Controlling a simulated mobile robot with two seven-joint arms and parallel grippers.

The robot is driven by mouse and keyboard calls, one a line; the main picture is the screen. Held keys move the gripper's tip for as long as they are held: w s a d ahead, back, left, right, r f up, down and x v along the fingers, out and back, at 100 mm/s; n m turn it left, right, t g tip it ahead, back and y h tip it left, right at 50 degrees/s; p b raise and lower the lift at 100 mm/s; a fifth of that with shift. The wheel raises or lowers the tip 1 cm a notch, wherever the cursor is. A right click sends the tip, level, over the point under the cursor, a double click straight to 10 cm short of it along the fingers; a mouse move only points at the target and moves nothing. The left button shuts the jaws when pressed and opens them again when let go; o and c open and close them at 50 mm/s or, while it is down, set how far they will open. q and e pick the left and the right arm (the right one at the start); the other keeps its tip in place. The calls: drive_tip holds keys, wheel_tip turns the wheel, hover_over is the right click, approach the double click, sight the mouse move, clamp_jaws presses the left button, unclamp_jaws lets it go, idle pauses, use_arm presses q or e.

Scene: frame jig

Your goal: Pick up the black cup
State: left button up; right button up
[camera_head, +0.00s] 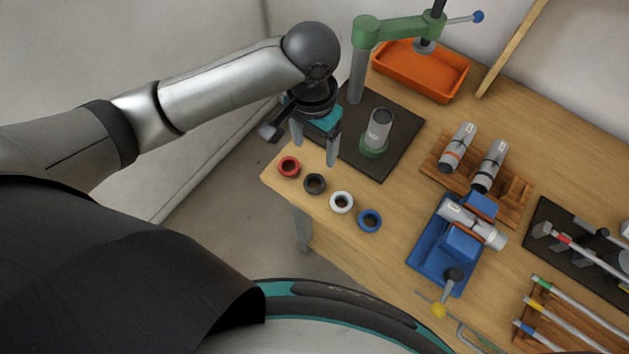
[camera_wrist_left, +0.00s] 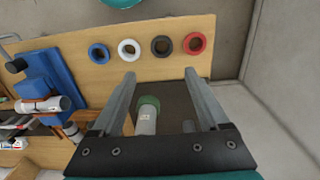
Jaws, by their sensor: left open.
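The black cup (camera_head: 315,184) is a short dark ring-shaped cup standing on the wooden table near its front left edge, between a red cup (camera_head: 289,166) and a white cup (camera_head: 341,202). It also shows in the left wrist view (camera_wrist_left: 161,46), beyond the fingertips. My left gripper (camera_head: 314,152) is open and empty. It hangs above the table's left end, behind the row of cups in the head view, and touches none of them. In the left wrist view its two fingers (camera_wrist_left: 160,78) stand wide apart. My right gripper is not in view.
A blue cup (camera_head: 370,220) ends the row. A dark plate (camera_head: 398,156) carries a green-based grey cylinder (camera_head: 378,131) and a green press (camera_head: 398,28) close to my left gripper. A blue vise (camera_head: 430,250) and wooden rack (camera_head: 514,190) stand to the right. An orange tray (camera_head: 420,72) is behind.

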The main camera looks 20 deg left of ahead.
use_arm(q)
drive_tip(key=b, duration=0.1)
hover_over(314, 183)
drive_tip(key=f, duration=0.9)
drive_tip(key=shift+a, duration=0.2)
drive_tip(key=shift+d+f+b, duration=0.2)
drive_tip(key=shift+f+b, duration=0.35)
drive_tip(key=shift+f, duration=2.5)
drive_tip(key=c, duration=1.1)
